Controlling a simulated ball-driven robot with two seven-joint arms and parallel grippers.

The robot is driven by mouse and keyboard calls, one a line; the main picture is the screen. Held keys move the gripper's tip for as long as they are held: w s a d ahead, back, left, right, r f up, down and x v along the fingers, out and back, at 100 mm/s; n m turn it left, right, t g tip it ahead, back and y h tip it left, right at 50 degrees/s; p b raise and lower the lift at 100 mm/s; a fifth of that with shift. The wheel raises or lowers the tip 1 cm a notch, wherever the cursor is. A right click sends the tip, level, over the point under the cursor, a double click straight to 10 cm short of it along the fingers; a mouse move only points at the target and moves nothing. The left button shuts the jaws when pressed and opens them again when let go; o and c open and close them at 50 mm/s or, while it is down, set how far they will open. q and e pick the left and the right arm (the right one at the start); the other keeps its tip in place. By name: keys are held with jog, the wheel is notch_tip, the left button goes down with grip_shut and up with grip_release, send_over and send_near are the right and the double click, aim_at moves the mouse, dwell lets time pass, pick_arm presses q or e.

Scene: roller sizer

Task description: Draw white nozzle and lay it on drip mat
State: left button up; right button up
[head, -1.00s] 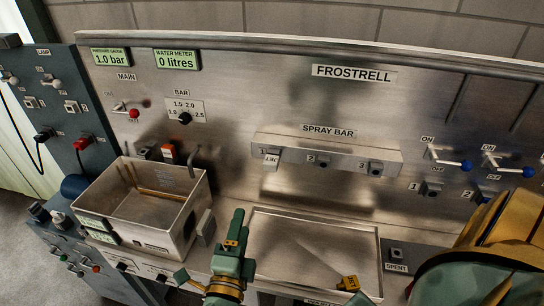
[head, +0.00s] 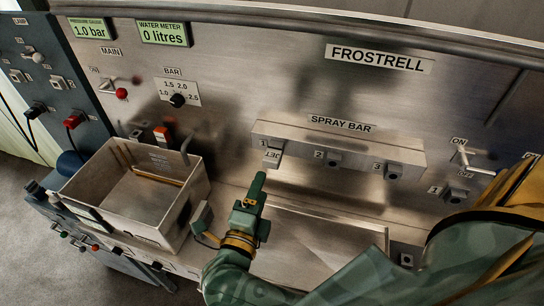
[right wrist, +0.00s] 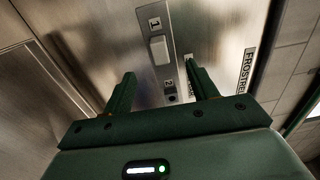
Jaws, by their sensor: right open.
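A shallow metal tray (head: 388,240) lies on the worktop, partly hidden by my right arm; I cannot make out a separate drip mat. My left gripper is out of view.
Sockets 2 (head: 333,159) and 3 (head: 393,171) hold dark fittings.

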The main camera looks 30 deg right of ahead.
aim_at(270, 165)
jog(key=x, duration=0.7)
jog(key=shift+w+d, duration=0.1)
jog(key=shift+d, duration=0.05)
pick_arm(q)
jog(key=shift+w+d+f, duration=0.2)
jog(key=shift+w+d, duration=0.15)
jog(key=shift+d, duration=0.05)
pick_arm(e)
jog(key=shift+x, duration=0.85)
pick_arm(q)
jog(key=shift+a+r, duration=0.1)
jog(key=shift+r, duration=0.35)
pick_arm(e)
jog(key=shift+c, duration=0.4)
grip_shut()
pick_arm(q)
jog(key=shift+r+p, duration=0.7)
jog(key=shift+p, duration=0.25)
pick_arm(e)
jog(key=shift+v, duration=3)
